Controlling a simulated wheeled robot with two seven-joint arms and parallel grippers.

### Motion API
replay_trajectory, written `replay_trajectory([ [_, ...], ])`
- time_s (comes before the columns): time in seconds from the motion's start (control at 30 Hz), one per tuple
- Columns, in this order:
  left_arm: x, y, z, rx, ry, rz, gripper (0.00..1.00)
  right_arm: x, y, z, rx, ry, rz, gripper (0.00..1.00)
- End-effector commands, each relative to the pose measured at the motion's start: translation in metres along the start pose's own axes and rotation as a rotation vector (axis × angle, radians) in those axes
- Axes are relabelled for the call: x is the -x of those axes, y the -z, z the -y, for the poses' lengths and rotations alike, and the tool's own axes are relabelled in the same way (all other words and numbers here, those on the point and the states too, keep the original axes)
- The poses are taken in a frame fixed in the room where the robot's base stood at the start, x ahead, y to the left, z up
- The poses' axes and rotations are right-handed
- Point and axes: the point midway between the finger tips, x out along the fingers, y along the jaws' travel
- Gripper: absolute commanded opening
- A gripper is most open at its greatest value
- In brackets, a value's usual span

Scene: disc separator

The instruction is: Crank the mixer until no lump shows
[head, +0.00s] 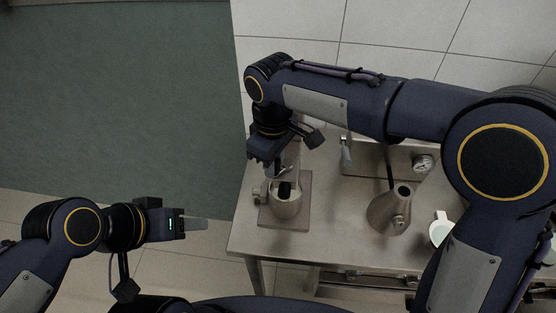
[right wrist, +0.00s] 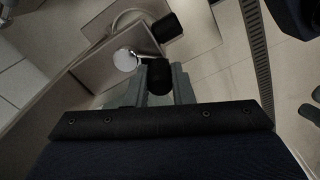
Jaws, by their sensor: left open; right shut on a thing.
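The mixer is a metal cup (head: 286,206) on a square base plate (head: 301,221) at the left of the steel table. A dark shape (head: 284,190) shows at the cup's mouth; I cannot tell whether it is a lump. My right gripper (head: 277,167) is just above and behind the cup. In the right wrist view its fingers (right wrist: 158,82) are shut on a black crank knob (right wrist: 159,75). The inside of the cup is not clear. My left gripper (head: 195,225) is open and empty, left of the table and apart from the mixer.
On the steel table (head: 250,236), a conical metal vessel (head: 385,213) stands right of the mixer. Behind it is a unit with a round gauge (head: 423,163). The front left table corner is clear.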

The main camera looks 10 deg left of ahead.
Motion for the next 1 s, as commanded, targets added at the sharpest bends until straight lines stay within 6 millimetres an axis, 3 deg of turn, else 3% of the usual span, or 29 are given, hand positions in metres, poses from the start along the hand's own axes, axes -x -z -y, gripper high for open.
replay_trajectory([
  [1.0, 0.019, 0.010, -0.009, 0.000, 0.000, 0.000, 0.50, 0.001, 0.028, -0.026, -0.967, 0.000, -0.001, 0.00],
])
